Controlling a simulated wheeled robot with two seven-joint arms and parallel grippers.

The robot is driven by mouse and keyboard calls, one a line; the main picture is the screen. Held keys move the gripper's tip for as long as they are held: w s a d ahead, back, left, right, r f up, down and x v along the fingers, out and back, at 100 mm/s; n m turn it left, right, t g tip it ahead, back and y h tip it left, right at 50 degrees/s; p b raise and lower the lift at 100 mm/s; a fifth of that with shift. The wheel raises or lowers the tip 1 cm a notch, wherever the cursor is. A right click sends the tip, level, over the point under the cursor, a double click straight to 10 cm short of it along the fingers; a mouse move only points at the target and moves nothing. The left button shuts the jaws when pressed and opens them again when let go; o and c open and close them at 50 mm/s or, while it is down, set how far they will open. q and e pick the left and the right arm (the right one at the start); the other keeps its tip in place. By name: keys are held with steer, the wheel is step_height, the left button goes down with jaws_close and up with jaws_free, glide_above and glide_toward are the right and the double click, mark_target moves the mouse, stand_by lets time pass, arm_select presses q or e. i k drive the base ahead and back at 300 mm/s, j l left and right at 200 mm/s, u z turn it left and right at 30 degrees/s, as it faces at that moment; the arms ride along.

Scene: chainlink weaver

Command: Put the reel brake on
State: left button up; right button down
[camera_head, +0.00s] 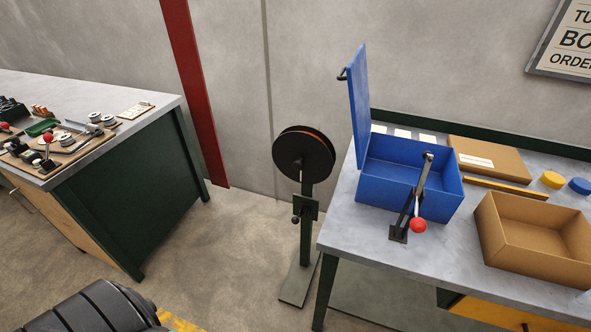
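The reel (304,153) is a black disc with an orange-brown edge showing between its flanges. It stands upright on a dark green post between the two benches. A small dark green block (307,207) sits on the post below the reel, with a short handle and dark knob (296,219) at its left side. I cannot tell from this view whether this is the brake or how it is set. The post's flat base plate (298,287) rests on the floor. Neither of my grippers shows in this view.
The right bench (345,236) holds a blue box (390,188) with its lid raised, a red-knobbed lever (418,225) and an open cardboard box (535,252). The left bench (150,108) carries small parts. Open floor (235,255) lies left of the reel stand.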

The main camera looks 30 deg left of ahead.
mark_target(294, 220)
steer(key=u, duration=0.95)
